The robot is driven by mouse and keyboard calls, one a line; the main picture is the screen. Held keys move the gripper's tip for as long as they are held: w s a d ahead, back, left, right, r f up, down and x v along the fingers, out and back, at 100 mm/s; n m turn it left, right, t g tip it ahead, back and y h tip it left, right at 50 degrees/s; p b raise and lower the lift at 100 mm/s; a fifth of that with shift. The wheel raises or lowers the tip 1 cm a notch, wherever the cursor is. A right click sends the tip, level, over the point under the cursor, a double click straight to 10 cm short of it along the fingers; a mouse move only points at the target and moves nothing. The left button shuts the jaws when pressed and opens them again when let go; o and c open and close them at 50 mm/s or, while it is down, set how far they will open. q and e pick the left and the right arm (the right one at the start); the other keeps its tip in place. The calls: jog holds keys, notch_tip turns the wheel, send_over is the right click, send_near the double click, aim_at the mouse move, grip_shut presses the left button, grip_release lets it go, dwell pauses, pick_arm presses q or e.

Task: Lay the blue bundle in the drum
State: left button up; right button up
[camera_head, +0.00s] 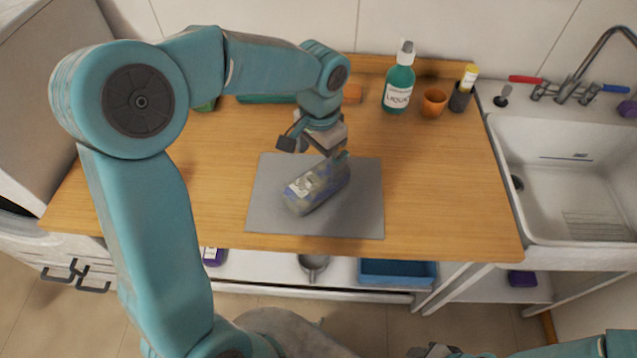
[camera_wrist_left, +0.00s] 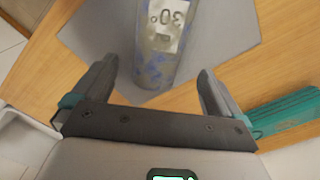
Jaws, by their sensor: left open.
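A grey bundle with blue patches and a white label (camera_head: 316,186) lies on a grey mat (camera_head: 265,205) on the wooden counter. It is the only thing seen that could be the blue bundle. The left wrist view shows it close up, with a "30°" label (camera_wrist_left: 167,22). My left gripper (camera_head: 318,150) is open at the bundle's far end. In the left wrist view, the bundle's near end lies between the spread fingers (camera_wrist_left: 157,70), with gaps on both sides. My right gripper (camera_head: 435,350) barely shows at the bottom edge. No drum can be made out.
A green bottle (camera_head: 398,80), an orange cup (camera_head: 434,103) and a dark holder (camera_head: 460,97) stand at the back. A white sink (camera_head: 560,235) is at right. A blue tray (camera_head: 398,273) sits below the counter. The counter right of the mat is clear.

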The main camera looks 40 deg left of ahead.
pick_arm(q)
notch_tip(320, 180, down, 3)
jog(key=shift+s+a+r, duration=0.1)
jog(key=shift+r, duration=0.05)
jog(key=shift+f, duration=0.55)
jog(key=f, duration=0.2)
jog(key=s+f+p, duration=0.1)
jog(key=f, duration=0.1)
jog(key=shift+w+f, duration=0.15)
jog(key=shift+f, duration=0.2)
jog(key=c, duration=1.2)
jog(key=shift+o, duration=0.2)
notch_tip(320, 180, up, 20)
send_near(317, 177)
jog(key=d+f, duration=0.4)
jog(key=d, duration=0.1)
jog(key=f, duration=0.1)
jog(key=w+f, duration=0.1)
jog(key=d+f, duration=0.1)
jog(key=shift+w+f, duration=0.15)
jog(key=shift+w, duration=0.1)
jog(key=shift+w+d+f+n, duration=0.65)
jog(key=shift+w+f+n, duration=0.25)
jog(key=shift+n, duration=0.2)
jog(key=shift+w+r, duration=0.15)
